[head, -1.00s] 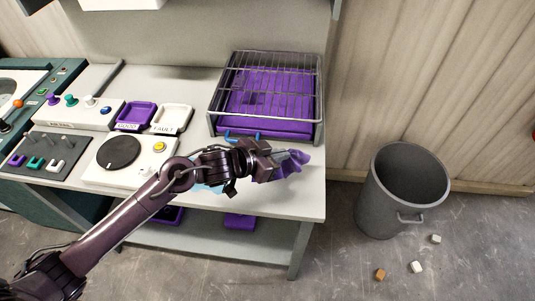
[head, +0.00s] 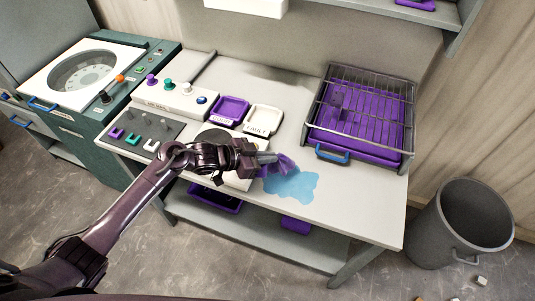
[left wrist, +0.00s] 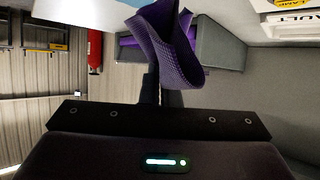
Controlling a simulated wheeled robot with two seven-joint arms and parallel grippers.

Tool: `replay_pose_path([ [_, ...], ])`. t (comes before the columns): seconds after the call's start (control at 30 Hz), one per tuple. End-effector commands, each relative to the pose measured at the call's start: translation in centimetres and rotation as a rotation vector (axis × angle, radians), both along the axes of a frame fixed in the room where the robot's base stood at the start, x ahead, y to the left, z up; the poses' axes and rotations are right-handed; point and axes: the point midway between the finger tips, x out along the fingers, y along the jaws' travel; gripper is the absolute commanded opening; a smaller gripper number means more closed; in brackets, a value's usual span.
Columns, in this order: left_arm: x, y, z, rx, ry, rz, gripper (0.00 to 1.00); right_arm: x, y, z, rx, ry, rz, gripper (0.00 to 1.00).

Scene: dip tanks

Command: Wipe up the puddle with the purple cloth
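The light blue puddle (head: 291,185) lies on the pale bench top, left of the drying rack and near the front edge. My left gripper (head: 262,159) is shut on the purple cloth (head: 281,166), which bunches out past the fingertips at the puddle's upper left edge. I cannot tell whether the cloth touches the puddle. In the left wrist view the crumpled purple cloth (left wrist: 168,45) hangs from the fingers, with a light blue patch showing at the top. My right gripper is not in view.
A wire rack over a purple tray (head: 361,118) stands at the right of the bench. Purple and white labelled trays (head: 263,121), a dial unit and switch panels (head: 150,133) sit at the left. A grey bin (head: 461,222) stands on the floor at right.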

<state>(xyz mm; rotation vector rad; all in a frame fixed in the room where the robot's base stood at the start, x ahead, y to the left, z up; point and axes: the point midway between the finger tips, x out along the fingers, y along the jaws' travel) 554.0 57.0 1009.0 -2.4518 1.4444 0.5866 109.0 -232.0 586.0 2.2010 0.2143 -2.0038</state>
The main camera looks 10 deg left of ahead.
Motion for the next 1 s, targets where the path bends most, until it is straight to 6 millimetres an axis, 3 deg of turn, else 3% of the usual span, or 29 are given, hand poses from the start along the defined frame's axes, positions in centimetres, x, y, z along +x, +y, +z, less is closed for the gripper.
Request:
replay_pose_path([
  [0.03,0.0,0.0,-1.2,0.0,0.001,0.0,0.0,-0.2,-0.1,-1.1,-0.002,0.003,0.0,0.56],
  [0.53,0.0,0.0,-7.2,0.0,0.0,0.001,0.0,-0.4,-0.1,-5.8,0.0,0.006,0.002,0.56],
  [0.87,0.0,0.0,-7.5,0.0,0.0,0.001,0.0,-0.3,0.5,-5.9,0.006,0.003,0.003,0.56],
  [1.0,0.0,0.0,-7.5,0.001,0.0,0.001,0.19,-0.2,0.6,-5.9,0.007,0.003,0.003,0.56],
])
